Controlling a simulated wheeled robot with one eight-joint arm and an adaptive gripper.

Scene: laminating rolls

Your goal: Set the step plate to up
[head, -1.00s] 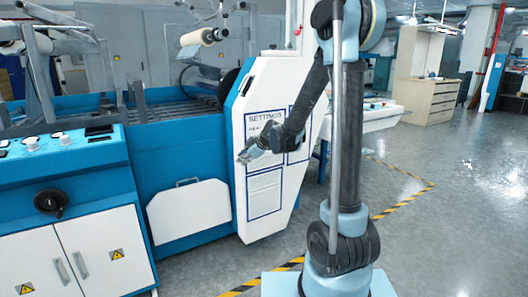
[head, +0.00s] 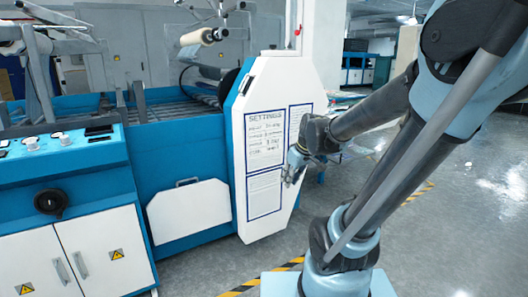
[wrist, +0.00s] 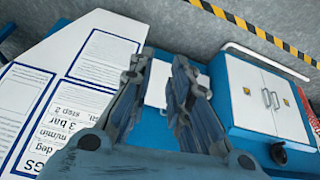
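A white panel with cut corners (head: 190,212) sits low on the blue machine front; I take it to be the step plate. A grey handle (head: 187,182) is at its top edge. Its exact tilt is hard to judge. My gripper (head: 292,172) is in front of the tall white settings panel, to the right of the plate and apart from it. In the wrist view my gripper (wrist: 163,62) is open and empty, with a gap between the fingers. A white part of the plate (wrist: 158,82) shows through that gap, partly hidden by the fingers.
The white settings panel (head: 257,190) carries printed sheets. To the left is a blue console with white cabinet doors (head: 90,245) and a black knob (head: 50,202). Yellow-black tape (head: 255,283) marks the floor. The floor before the plate looks clear.

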